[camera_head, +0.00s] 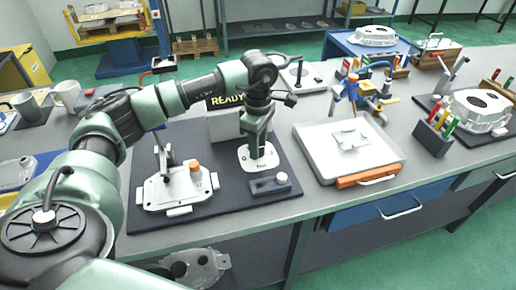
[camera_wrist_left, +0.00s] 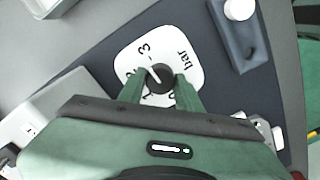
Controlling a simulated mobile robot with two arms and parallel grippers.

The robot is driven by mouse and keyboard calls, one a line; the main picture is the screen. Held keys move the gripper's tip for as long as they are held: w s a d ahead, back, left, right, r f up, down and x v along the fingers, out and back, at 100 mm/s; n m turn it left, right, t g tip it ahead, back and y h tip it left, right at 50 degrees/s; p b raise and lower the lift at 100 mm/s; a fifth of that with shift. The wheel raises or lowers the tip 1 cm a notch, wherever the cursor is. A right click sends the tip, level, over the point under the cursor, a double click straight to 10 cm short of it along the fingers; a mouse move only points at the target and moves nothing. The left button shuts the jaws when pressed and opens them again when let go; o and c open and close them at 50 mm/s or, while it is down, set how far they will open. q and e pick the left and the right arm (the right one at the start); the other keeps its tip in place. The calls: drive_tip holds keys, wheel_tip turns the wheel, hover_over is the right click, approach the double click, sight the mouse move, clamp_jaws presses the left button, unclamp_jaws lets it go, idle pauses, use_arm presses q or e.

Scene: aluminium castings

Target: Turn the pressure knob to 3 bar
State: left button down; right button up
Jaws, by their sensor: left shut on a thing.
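The pressure knob (camera_wrist_left: 160,77) is a dark round knob with a white pointer line, in the middle of a white dial plate (camera_wrist_left: 186,48) marked "3" and "bar". The pointer line lies slanted on the knob top; I cannot tell its exact reading. My left gripper (camera_wrist_left: 158,90) is shut on the knob, one green finger on each side. In the head view the left gripper (camera_head: 257,148) points down onto the dial plate (camera_head: 262,164), and the arm hides the knob there. Part of the scale is hidden behind the fingers. My right gripper is not in view.
A dark block with a white button (camera_head: 270,183) stands close to the dial. A white clamping fixture with an orange cap (camera_head: 195,165) is to its left. A "READY" display (camera_head: 227,98) stands behind.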

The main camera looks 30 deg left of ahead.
use_arm(q)
drive_tip(key=shift+r+m, duration=0.1)
drive_tip(key=shift+m, duration=0.5)
drive_tip(key=shift+w, duration=0.1)
drive_tip(key=c, duration=1)
unclamp_jaws()
drive_tip(key=shift+o, duration=0.2)
wheel_tip(320, 180, up, 8)
drive_tip(key=shift+f+b, duration=0.1)
drive_tip(key=shift+b, duration=0.5)
drive_tip(key=shift+f, duration=0.1)
